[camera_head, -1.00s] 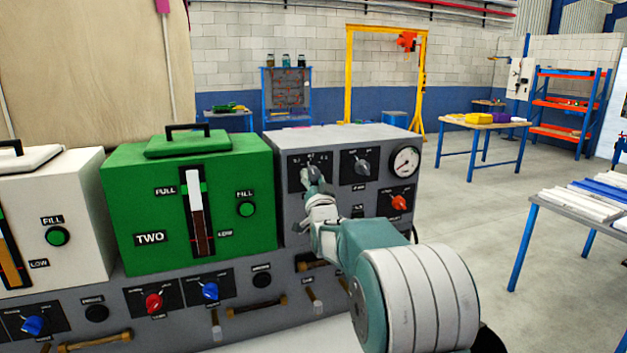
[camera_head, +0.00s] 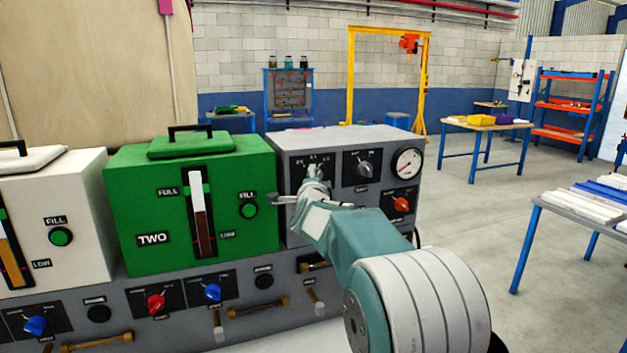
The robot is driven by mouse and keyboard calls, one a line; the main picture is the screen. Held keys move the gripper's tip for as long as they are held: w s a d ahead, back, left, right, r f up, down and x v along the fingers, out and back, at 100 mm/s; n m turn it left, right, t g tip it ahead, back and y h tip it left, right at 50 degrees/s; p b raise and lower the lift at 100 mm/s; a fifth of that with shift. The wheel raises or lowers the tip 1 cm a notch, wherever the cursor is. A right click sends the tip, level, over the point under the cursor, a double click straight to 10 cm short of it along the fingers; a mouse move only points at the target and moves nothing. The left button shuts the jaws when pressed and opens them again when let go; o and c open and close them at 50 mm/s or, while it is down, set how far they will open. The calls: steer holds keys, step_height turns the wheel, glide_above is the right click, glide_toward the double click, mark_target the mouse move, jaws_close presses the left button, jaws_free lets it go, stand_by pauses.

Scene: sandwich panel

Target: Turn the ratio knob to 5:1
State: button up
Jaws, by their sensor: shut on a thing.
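The ratio knob (camera_head: 314,171) is on the dark label plate at the upper left of the grey control box (camera_head: 337,143). Small marks sit in an arc above it, too small to read surely. My gripper (camera_head: 314,183) is at the knob from the front and below, shut on it. The knob's lower part and my fingertips are hard to separate. The knob's top appears to point roughly upward. My forearm hides the lower left face of the box.
Right of the ratio knob is a second grey knob (camera_head: 363,168), with a round gauge (camera_head: 407,163) and a red knob (camera_head: 401,204) further right. The green tank (camera_head: 150,205) stands close on the left. Taps and handles line the machine's lower front.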

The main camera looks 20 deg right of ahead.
steer(key=shift+m+g, duration=0.4)
steer(key=shift+m, duration=0.6)
steer(key=o, duration=1.1)
steer(key=shift+d, duration=0.15)
steer(key=shift+o, duration=0.2)
steer(key=v, duration=1.2)
steer(key=shift+w, duration=0.15)
